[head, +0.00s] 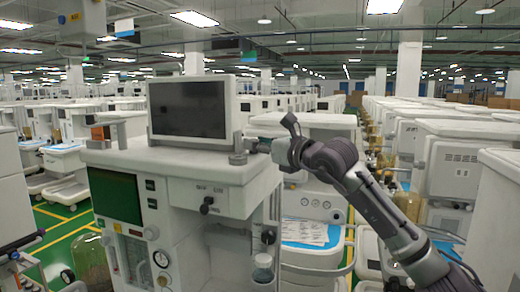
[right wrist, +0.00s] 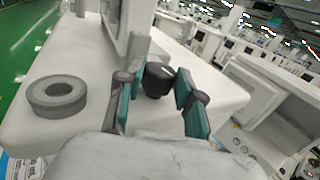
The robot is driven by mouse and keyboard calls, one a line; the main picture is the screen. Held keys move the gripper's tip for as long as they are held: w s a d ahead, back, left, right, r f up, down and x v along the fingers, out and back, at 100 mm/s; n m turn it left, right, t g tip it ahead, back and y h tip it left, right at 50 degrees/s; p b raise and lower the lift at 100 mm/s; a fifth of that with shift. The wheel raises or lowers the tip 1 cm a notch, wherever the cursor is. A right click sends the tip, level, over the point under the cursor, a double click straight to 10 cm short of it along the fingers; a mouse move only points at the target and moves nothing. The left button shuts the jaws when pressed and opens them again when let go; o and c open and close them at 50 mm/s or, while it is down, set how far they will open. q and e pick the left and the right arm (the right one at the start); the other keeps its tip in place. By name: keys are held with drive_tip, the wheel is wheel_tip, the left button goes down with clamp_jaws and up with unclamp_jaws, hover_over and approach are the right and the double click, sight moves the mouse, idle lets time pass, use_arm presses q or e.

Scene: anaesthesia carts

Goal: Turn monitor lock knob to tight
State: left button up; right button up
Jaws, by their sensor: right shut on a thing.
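The monitor (head: 190,108) stands upright on top of the anaesthesia cart (head: 150,160), its dark screen facing me. The lock knob (right wrist: 157,80) is a black rounded knob beside the monitor's base in the right wrist view. My right gripper (head: 265,146) reaches in from the right, over the cart top's right side. In the right wrist view, its two teal-padded fingers (right wrist: 157,98) stand on either side of the knob, shut on it. The knob's marking and exact turn angle cannot be read. In the head view the gripper largely hides the knob. My left gripper is not in view.
A grey ring-shaped piece (right wrist: 57,97) sits on the white cart top near the gripper. Below are a drawer front with a black knob (head: 207,205) and a green panel (head: 115,196). Other carts (head: 450,165) stand close on the right. Green floor shows at left.

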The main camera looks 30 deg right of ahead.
drive_tip(key=shift+a+f+m+t+h+b, duration=0.1)
drive_tip(key=shift+a+m+t+h+b, duration=0.05)
drive_tip(key=shift+m+h+b, duration=0.5)
drive_tip(key=shift+a+f+m+t+h+b, duration=0.15)
drive_tip(key=shift+m+h+b, duration=0.3)
drive_tip(key=shift+h+b, duration=0.3)
drive_tip(key=shift+r+m+h, duration=0.15)
drive_tip(key=shift+m+h, duration=0.15)
drive_tip(key=shift+h, duration=0.4)
drive_tip(key=shift+b, duration=0.3)
drive_tip(key=o, duration=1.2)
drive_tip(key=shift+c, duration=0.2)
drive_tip(key=shift+s, duration=0.1)
drive_tip(key=s, duration=0.8)
drive_tip(key=shift+d, duration=0.15)
